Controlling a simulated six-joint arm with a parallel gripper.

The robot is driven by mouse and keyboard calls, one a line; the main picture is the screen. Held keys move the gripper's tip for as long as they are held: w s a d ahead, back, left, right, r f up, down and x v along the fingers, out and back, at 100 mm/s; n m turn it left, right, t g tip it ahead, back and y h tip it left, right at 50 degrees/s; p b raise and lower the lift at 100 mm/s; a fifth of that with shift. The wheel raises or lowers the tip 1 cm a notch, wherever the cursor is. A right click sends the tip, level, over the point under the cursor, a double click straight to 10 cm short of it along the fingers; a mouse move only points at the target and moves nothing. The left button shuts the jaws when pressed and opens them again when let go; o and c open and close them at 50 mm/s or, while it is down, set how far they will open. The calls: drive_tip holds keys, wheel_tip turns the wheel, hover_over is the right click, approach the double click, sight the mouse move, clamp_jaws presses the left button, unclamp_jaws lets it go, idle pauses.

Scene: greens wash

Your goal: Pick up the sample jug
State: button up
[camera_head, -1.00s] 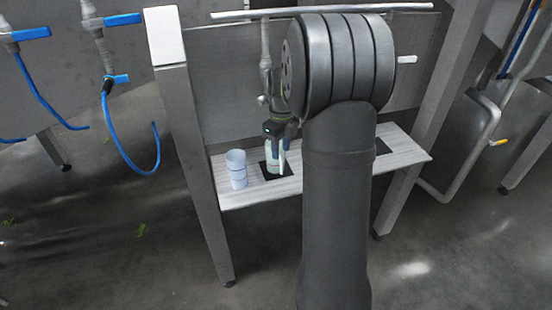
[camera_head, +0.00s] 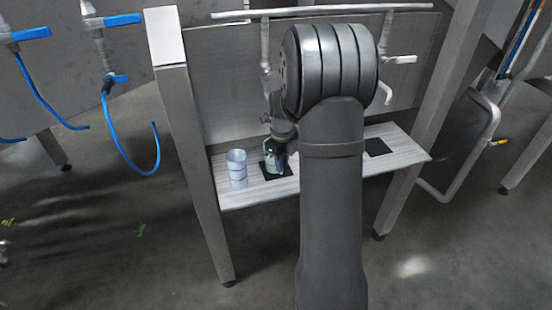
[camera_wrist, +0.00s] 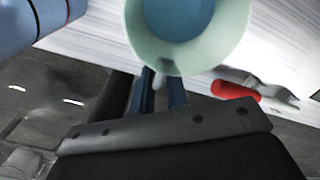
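The sample jug, a pale green vessel with a blue inside, stands at the top middle of the wrist view (camera_wrist: 135,38). In the head view the jug (camera_head: 270,158) shows over a dark square mat (camera_head: 286,172), partly hidden by my gripper (camera_head: 280,143). In the wrist view the two blue fingers of my gripper (camera_wrist: 161,85) reach to the jug's near side, one on each side of a pale stub that looks like its handle. A narrow gap shows between them. Whether they press on the handle, and whether the jug is off the mat, I cannot tell.
A blue-white banded cup (camera_head: 237,170) stands close left of the jug; it also shows in the wrist view (camera_wrist: 35,22). A red-handled tool (camera_wrist: 235,92) lies right of the jug. A second dark mat (camera_head: 377,147) is bare at the shelf's right. A post (camera_head: 195,150) rises at left.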

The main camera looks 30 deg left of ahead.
clamp_jaws()
drive_tip(key=shift+r, duration=0.1)
